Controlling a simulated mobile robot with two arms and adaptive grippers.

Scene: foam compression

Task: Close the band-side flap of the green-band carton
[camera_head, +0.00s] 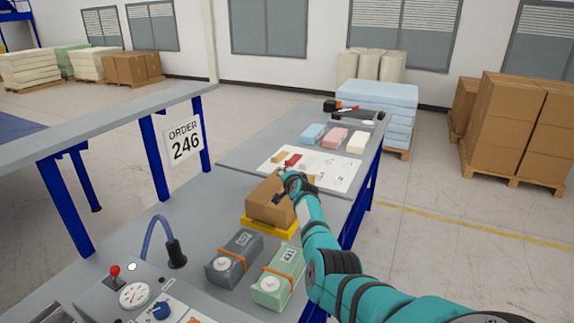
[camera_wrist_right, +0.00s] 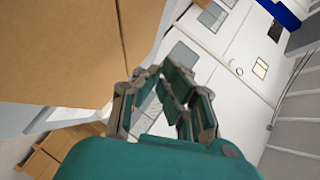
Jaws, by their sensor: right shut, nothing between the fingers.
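A brown carton (camera_head: 262,208) sits on a yellow base on the workbench. No green band can be made out on it from here. My right gripper (camera_head: 285,186) is at the carton's upper right side, and the arm hides that side and part of the top. In the right wrist view a large brown cardboard face (camera_wrist_right: 60,50) fills the upper left. The right gripper's fingers (camera_wrist_right: 165,88) are beside it, shut and empty. I cannot tell whether they touch the cardboard. The flaps' state is unclear. My left gripper is not in view.
A dark grey pack (camera_head: 233,262) and a green pack (camera_head: 279,280), both with orange straps, lie in front of the carton. A printed sheet (camera_head: 335,175) and blue, pink and cream blocks lie behind. A control panel (camera_head: 185,307) with a red-knobbed lever is at front left.

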